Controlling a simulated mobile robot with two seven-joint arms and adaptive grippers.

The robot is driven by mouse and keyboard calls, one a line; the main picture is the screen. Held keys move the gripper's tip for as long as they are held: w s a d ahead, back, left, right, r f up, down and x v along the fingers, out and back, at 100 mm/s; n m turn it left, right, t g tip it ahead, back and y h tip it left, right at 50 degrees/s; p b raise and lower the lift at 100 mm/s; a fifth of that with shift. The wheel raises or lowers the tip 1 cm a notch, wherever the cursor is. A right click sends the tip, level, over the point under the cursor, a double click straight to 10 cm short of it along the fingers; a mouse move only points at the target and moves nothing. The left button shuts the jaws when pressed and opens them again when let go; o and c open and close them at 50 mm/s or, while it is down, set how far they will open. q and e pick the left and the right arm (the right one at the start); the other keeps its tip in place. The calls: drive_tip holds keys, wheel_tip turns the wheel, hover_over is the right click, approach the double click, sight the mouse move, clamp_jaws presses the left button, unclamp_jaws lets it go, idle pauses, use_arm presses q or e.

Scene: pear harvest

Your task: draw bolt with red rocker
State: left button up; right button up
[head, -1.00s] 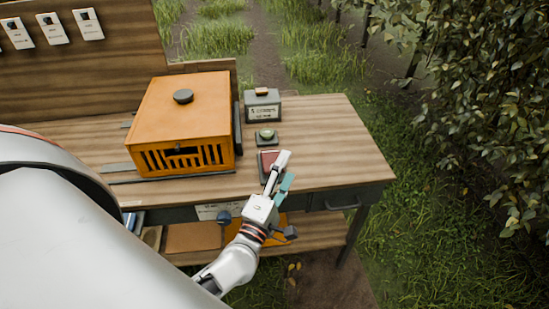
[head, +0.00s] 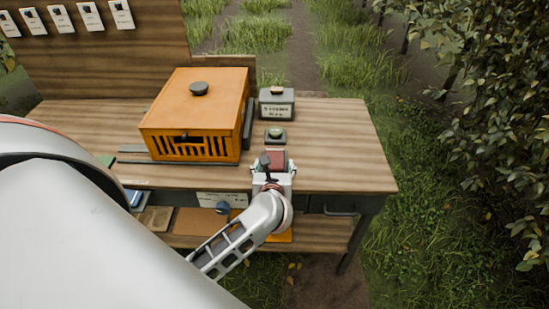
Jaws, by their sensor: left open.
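The red rocker (head: 277,157) is a dark red block on the wooden bench, near its front edge. My left gripper (head: 275,165) is at the near side of the rocker, its two fingers apart, one to each side of the rocker's near part. I cannot tell whether it touches the rocker. The gripper body hides the rocker's near end. The bolt is not clearly seen; an orange slatted box (head: 195,112) with a dark knob stands to the left of the rocker. My right gripper is not in view.
A green button (head: 275,133) on a dark base sits just behind the rocker. The bench's right side (head: 345,150) is clear. Bushes stand at the right.

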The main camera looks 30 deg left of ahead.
sight(274, 161)
use_arm(q)
drive_tip(key=x, duration=0.6)
drive_tip(key=shift+w+a, duration=0.1)
drive_tip(key=shift+w, duration=0.05)
drive_tip(key=c, duration=1.1)
